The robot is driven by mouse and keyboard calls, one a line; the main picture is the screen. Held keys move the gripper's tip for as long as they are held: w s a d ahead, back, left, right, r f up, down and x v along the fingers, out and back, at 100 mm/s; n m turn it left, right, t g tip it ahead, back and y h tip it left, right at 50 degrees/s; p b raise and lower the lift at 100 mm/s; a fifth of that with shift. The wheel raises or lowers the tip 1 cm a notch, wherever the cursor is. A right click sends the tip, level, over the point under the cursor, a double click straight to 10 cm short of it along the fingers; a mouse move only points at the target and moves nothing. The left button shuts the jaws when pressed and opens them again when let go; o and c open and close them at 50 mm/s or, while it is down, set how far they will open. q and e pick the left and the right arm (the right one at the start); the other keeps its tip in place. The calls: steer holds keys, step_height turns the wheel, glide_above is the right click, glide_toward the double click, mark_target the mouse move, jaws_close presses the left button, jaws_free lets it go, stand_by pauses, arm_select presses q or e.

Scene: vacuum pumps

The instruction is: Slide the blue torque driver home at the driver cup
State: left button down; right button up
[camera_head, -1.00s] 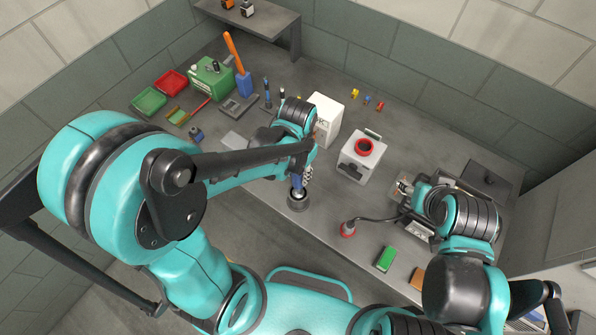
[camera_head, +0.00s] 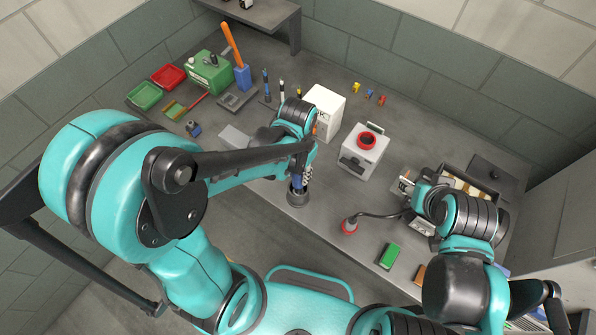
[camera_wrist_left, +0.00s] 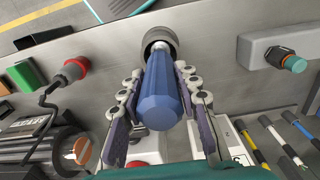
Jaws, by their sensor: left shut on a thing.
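The blue torque driver (camera_head: 297,183) stands roughly upright at the driver cup (camera_head: 298,199), a dark round holder near the bench's front edge. My left gripper (camera_head: 304,173) is shut on the driver. In the left wrist view the blue handle (camera_wrist_left: 160,103) lies between the two fingers, and its far end is at the mouth of the cup (camera_wrist_left: 159,36). The handle hides the tip, so I cannot tell how deep it sits. My right gripper (camera_head: 407,184) is by the grey equipment at right; its fingers are too small to read.
A white box (camera_head: 324,112) and a grey-white pump with a red ring (camera_head: 361,156) stand behind and right of the cup. A red-ended hose (camera_head: 350,227) and a green block (camera_head: 390,256) lie to the right. Several pens stand in a rack behind my left arm.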

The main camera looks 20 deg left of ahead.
arm_select(q)
steer(key=shift+f, duration=0.15)
stand_by(0.4)
steer(key=c, duration=1)
jaws_free()
step_height(320, 180, up, 12)
stand_by(0.4)
